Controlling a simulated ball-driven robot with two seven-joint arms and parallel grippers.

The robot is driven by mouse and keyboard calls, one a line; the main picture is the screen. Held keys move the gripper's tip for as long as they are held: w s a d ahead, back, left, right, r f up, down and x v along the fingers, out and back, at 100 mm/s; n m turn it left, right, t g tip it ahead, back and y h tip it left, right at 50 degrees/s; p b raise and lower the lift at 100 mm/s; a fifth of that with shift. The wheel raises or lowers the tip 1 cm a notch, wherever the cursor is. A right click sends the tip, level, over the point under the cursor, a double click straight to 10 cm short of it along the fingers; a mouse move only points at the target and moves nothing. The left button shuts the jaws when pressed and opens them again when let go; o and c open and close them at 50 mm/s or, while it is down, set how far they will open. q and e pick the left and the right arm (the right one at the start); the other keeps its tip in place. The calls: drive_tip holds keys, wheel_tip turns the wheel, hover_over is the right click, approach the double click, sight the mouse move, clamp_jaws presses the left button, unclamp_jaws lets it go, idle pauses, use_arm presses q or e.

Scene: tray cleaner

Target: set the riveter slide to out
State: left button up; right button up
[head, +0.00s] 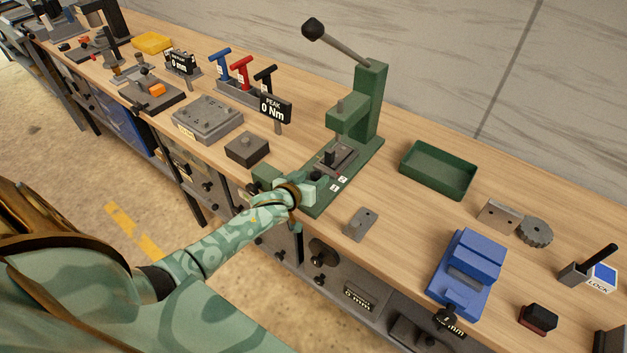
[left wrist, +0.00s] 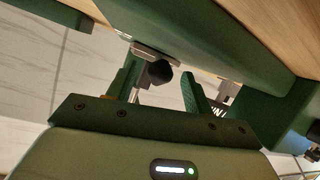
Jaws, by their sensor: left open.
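The green riveter (head: 372,95) stands on the wooden bench with its black-knobbed lever raised. A grey slide (head: 342,158) with a black upright piece sits on its base below the ram. Small white labels lie on the base beside the slide; I cannot read them. My left gripper (head: 308,188) is at the front end of the riveter base and partly hides it. In the left wrist view my left gripper (left wrist: 160,68) is open, with a black knob (left wrist: 158,72) under a grey plate between its fingers. The fingers look apart from the knob. My right gripper does not show.
A dark block (head: 247,149) and a grey plate (head: 361,223) lie on either side of the riveter base. A green tray (head: 438,170) and a blue fixture (head: 466,272) stand to the right. Torque tools (head: 240,72) stand behind left.

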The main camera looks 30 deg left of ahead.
use_arm(q)
drive_tip(key=shift+w+f, duration=0.2)
drive_tip(key=shift+w, duration=0.3)
drive_tip(key=shift+c, duration=0.3)
clamp_jaws()
drive_tip(key=s+a+p, duration=0.1)
drive_tip(key=s+p, duration=0.5)
drive_tip(key=s, duration=0.7)
drive_tip(key=shift+s, duration=0.15)
